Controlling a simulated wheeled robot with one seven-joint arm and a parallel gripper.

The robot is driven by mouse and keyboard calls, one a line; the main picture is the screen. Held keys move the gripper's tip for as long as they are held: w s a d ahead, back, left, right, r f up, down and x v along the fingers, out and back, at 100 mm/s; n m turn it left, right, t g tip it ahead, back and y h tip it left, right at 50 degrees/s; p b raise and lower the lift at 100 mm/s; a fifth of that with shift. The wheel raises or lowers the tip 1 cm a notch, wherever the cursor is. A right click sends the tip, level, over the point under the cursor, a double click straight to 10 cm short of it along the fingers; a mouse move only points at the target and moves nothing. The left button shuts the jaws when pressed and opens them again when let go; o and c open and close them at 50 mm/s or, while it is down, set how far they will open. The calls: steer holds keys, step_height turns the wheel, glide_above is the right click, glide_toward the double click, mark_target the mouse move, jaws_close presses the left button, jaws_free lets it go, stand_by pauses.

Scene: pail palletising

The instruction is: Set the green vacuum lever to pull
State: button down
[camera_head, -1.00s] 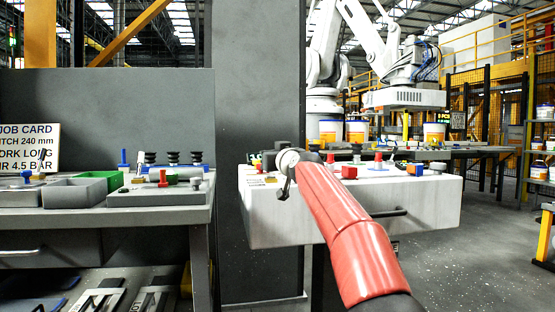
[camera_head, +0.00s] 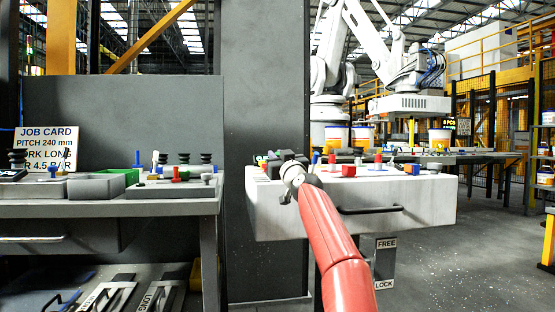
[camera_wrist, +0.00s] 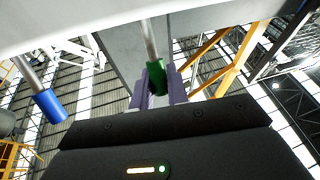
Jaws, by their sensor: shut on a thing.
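The green lever (camera_wrist: 155,72) shows in the wrist view as a green grip on a metal rod. The rod runs up to a pale surface at the top of the picture. My gripper (camera_wrist: 161,88) has its two purple fingers on either side of the green grip and is shut on it. In the head view my gripper (camera_head: 283,163) is at the left end of the white console (camera_head: 300,215), where it hides the lever. A blue-gripped lever (camera_wrist: 48,105) stands apart to the left in the wrist view. The lever's pull marking cannot be read.
Red and blue blocks (camera_head: 348,171) stand on the console top, right of my gripper. A FREE/LOCK plate (camera_head: 385,264) is below the console. A grey bench (camera_head: 110,208) with trays and a job card (camera_head: 47,150) is at left. Open floor lies to the right.

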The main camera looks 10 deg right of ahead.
stand_by(0.3)
steer(key=c, duration=1.4)
jaws_free()
steer(key=shift+d, duration=0.15)
steer(key=shift+s+d+f+b, duration=0.4)
steer(key=shift+s+b, duration=0.1)
steer(key=shift+s, duration=0.1)
steer(key=shift+a+b+v, duration=0.15)
steer(key=shift+b+v, duration=0.15)
steer(key=shift+v, duration=1.3)
steer(key=shift+a+b+v, duration=0.2)
steer(key=shift+b+v, duration=0.05)
steer(key=shift+v, duration=1.3)
steer(key=shift+s+r, duration=0.15)
